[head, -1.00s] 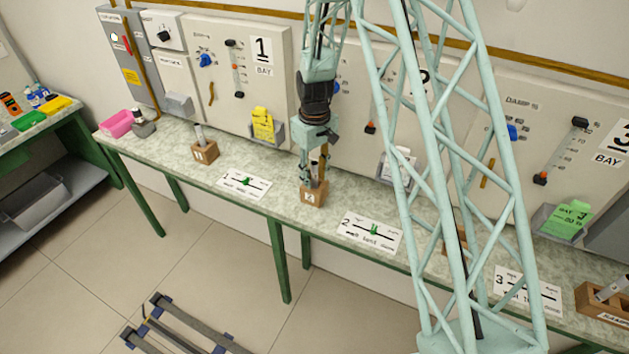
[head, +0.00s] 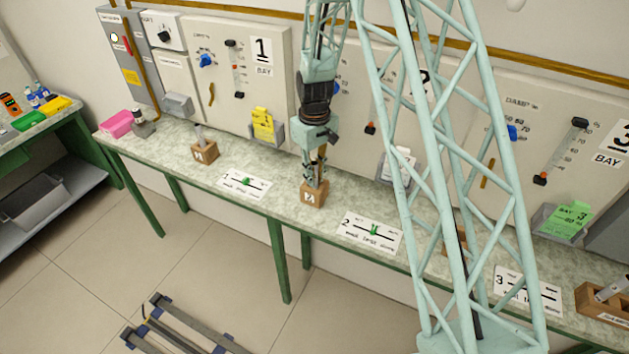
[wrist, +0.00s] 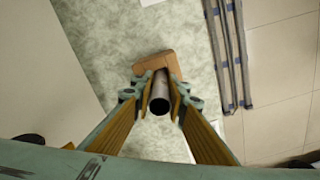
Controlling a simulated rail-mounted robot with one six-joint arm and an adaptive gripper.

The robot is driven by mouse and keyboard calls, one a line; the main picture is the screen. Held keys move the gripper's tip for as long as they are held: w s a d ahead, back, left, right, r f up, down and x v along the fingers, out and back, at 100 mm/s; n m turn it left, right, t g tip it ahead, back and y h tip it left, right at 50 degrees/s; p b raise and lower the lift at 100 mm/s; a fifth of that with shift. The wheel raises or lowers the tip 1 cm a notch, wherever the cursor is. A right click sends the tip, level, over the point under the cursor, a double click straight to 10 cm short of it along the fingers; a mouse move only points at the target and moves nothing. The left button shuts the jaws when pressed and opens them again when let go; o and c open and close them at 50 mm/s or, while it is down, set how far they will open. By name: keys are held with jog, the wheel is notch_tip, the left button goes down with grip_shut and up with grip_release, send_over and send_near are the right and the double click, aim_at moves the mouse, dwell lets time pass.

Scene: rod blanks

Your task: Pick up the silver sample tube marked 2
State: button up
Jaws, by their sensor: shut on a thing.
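The silver sample tube (wrist: 160,100) shows in the wrist view as a grey cylinder seen nearly end-on, between the two fingers. My gripper (wrist: 160,98) is shut on it, one finger on each side. In the wrist view the wooden block (wrist: 150,64) lies just beyond the tube. In the head view my gripper (head: 314,172) points down over the wooden block marked 2 (head: 313,196). The tube is largely hidden by the fingers there. Whether its lower end is still inside the block cannot be told.
Another block with a tube, marked 1 (head: 204,152), stands to the left on the bench. Cards (head: 370,233) lie along the bench's front edge. A wall panel (head: 240,80) stands close behind. A further wooden holder (head: 603,300) is at the far right.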

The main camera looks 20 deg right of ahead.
jog(key=shift+r, duration=0.1)
jog(key=shift+r+b, duration=0.4)
jog(key=shift+r, duration=4.5)
